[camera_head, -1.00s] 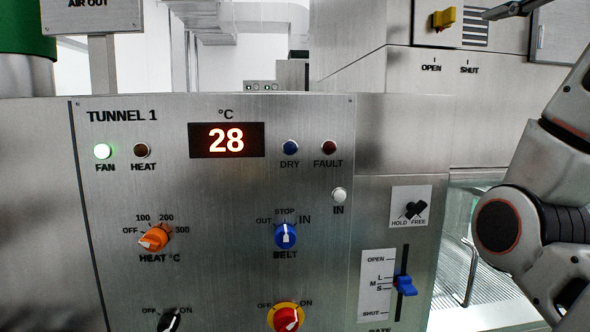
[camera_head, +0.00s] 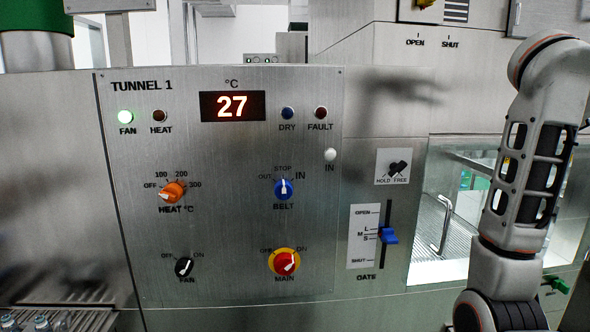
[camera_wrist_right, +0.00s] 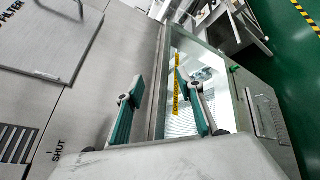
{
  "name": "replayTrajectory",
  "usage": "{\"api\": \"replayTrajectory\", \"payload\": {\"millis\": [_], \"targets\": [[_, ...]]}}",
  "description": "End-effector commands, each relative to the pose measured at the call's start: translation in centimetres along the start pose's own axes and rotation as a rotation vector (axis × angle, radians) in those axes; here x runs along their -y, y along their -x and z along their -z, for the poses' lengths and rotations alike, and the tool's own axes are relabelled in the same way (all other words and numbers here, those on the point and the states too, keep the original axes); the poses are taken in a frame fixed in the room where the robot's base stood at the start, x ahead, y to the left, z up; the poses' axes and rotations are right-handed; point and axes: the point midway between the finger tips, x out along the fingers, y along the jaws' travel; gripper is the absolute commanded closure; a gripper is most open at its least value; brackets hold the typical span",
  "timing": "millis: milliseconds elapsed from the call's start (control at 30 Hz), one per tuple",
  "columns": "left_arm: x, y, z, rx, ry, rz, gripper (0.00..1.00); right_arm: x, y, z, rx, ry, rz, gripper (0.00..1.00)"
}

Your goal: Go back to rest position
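My right arm (camera_head: 520,190) stands bent upright at the right side of the head view, in front of the washer's steel side. Its gripper is outside that view. In the right wrist view my right gripper (camera_wrist_right: 160,80) has its two teal-padded fingers wide apart with nothing between them. A steel panel and a glazed opening lie beyond the fingers. My left gripper is in neither view.
The TUNNEL 1 control panel (camera_head: 225,185) fills the middle, with its display (camera_head: 232,106) reading 27. A blue gate slider (camera_head: 389,236) sits at its right. Small clear containers (camera_head: 40,322) stand at the lower left. A green handle (camera_head: 556,285) is at the right.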

Motion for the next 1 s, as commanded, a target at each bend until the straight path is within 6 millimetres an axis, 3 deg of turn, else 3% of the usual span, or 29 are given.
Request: {"api": "replayTrajectory", "payload": {"millis": [33,200,367,467,567,667,767,867,1000], "targets": [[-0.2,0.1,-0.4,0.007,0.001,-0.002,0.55,2.5,-1.2,0.4,0.094,0.105,0.052,0.62],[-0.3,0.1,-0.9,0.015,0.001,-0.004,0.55,7.8,-2.1,-0.1,0.417,0.475,0.176,0.62],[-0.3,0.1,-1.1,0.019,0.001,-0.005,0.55,10.0,-0.4,0.9,0.698,0.867,0.240,0.62],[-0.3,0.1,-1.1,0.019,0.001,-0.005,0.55,10.3,1.2,3.0,0.864,1.129,0.250,0.62],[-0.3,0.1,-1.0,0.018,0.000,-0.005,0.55,10.5,3.0,6.6,1.022,1.398,0.235,0.62],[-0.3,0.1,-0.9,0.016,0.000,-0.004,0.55,10.9,4.8,11.4,1.172,1.671,0.193,0.62],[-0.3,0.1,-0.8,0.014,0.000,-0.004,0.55,12.2,6.6,17.5,1.318,1.947,0.119,0.62],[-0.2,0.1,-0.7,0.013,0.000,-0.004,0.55,14.4,8.2,23.9,1.448,2.199,0.020,0.62],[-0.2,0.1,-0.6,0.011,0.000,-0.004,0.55,19.2,10.2,32.1,1.601,2.500,-0.149,0.62]]}}
